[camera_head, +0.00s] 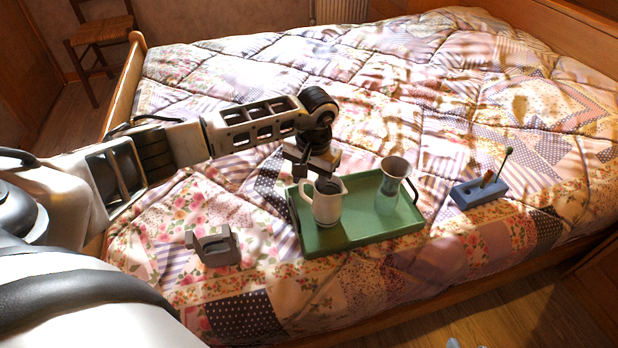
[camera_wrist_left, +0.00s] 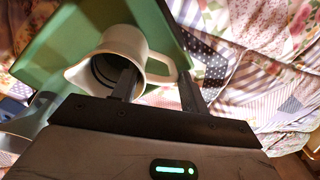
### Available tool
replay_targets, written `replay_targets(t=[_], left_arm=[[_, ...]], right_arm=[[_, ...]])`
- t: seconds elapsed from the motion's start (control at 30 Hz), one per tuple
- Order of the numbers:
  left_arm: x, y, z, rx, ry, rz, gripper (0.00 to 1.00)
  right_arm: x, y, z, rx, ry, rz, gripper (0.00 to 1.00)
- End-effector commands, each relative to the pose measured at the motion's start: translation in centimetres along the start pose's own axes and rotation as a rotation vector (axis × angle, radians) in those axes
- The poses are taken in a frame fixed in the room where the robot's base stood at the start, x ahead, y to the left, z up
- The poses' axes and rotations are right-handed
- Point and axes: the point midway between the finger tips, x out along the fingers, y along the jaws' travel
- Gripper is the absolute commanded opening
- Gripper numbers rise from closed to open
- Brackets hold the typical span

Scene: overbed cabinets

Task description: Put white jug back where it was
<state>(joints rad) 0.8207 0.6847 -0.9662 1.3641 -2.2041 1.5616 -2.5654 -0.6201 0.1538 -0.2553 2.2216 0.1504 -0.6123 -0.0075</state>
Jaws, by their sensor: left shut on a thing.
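The white jug (camera_head: 327,208) is upright over the left part of the green tray (camera_head: 345,240), its handle to the left. I cannot tell whether its base touches the tray. My left gripper (camera_head: 318,176) reaches down to the jug's rim from above and is shut on its wall. In the left wrist view, one finger of the gripper (camera_wrist_left: 158,88) is inside the mouth of the jug (camera_wrist_left: 103,45), the other outside near the handle. The tray (camera_wrist_left: 45,40) shows beneath.
A grey-green flared vase (camera_head: 391,185) stands on the tray's right part. A blue holder (camera_head: 478,194) with upright sticks is right of the tray. A grey object (camera_head: 215,248) lies to its left. The quilted bed (camera_head: 400,90) is clear behind.

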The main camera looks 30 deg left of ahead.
Motion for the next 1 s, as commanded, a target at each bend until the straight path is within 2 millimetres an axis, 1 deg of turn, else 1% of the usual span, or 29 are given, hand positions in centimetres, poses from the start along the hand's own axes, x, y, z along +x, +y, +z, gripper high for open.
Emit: replay_targets(t=[0.13, 0.17, 0.2, 0.23, 0.5, 0.63, 0.77, 1.0], left_arm=[[0.2, 0.0, -0.1, 0.000, 0.003, 0.001, 0.00], [0.2, 0.0, 0.0, 0.000, 0.001, 0.000, 0.50], [0.2, 0.0, 0.0, 0.000, 0.001, 0.000, 0.61], [0.2, 0.0, 0.0, 0.000, 0.001, 0.000, 0.66], [0.2, 0.0, 0.0, 0.000, 0.000, 0.000, 0.66], [-0.6, 0.0, 0.0, 0.000, 0.002, 0.000, 0.66], [-2.9, -0.1, -0.1, 0.001, 0.005, 0.000, 0.66], [-8.2, -0.1, -0.1, 0.001, 0.005, -0.001, 0.66]], right_arm=[[0.2, 0.0, 0.5, 0.003, -0.008, -0.003, 0.36], [0.2, -0.1, 0.5, 0.003, -0.011, -0.004, 0.36], [0.3, -0.1, 0.6, 0.004, -0.014, -0.004, 0.36], [0.3, -0.1, 0.7, 0.004, -0.016, -0.004, 0.36], [0.3, -0.1, 0.7, 0.004, -0.018, -0.005, 0.36], [-0.1, -0.1, 0.2, 0.001, -0.010, -0.002, 0.36], [-0.5, -0.2, -0.5, -0.001, 0.004, 0.001, 0.36], [-1.5, -0.1, -1.1, -0.003, 0.023, 0.014, 0.36]])
